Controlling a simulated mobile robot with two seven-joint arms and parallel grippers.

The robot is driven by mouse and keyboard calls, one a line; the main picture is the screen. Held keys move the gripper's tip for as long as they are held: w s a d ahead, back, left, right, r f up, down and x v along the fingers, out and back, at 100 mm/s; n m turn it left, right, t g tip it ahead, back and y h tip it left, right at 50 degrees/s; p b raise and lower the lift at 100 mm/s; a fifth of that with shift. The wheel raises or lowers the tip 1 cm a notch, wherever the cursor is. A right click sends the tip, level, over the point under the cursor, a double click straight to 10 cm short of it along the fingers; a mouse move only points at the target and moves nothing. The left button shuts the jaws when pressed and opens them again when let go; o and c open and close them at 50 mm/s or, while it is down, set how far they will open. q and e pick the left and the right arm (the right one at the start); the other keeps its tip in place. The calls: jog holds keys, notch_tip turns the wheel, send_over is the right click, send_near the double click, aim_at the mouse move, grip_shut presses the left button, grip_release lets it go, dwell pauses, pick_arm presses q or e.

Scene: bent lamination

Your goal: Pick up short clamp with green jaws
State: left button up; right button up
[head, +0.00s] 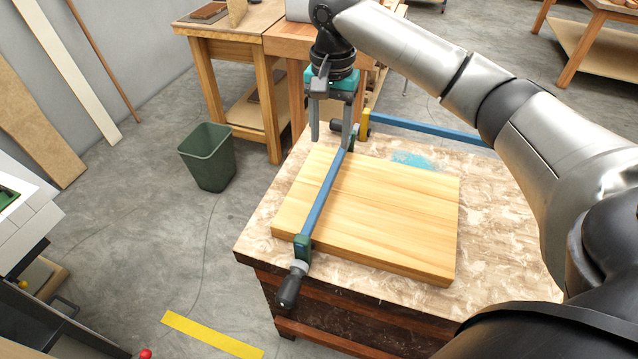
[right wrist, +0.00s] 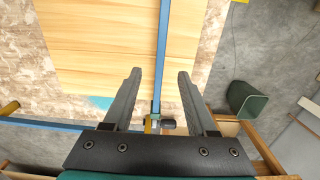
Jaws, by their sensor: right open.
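The short clamp with green jaws (head: 325,192) has a blue bar lying across the wooden board. Its near green jaw (head: 303,246) and black handle (head: 290,284) are at the board's front left edge. Its bar also shows in the right wrist view (right wrist: 163,50), running between my fingers. My right gripper (head: 331,142) is open and empty, above the far end of this clamp, with its fingers on either side of the bar in the wrist view (right wrist: 159,74). Whether they touch it I cannot tell. The far jaw is partly hidden by the gripper. My left gripper is not in view.
The glued wooden board (head: 390,215) lies on a workbench (head: 500,240). A longer blue clamp with a yellow jaw (head: 425,130) lies behind it, close to my right gripper. A green bin (head: 207,157) stands on the floor to the left.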

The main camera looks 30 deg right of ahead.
jog(key=b, duration=0.1)
send_over(327, 183)
jog(key=f, duration=0.6)
jog(key=shift+s+d, duration=0.2)
jog(key=shift+s, duration=0.05)
notch_tip(327, 183, down, 2)
jog(key=shift+f+b, duration=0.15)
jog(key=shift+b, duration=0.25)
jog(key=shift+f, duration=0.45)
jog(key=f, duration=0.1)
jog(key=f+b, duration=0.1)
jog(key=f, duration=0.3)
jog(key=shift+w+a+b, duration=0.2)
jog(key=shift+w+b, duration=0.05)
jog(key=shift+b, duration=0.15)
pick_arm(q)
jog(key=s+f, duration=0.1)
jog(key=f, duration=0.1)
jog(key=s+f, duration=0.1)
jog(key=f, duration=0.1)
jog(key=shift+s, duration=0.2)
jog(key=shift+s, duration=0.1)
pick_arm(e)
jog(key=shift+c, duration=0.2)
jog(key=shift+c, duration=0.7)
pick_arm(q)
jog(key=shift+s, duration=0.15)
pick_arm(e)
grip_shut()
jog(key=shift+r, duration=0.1)
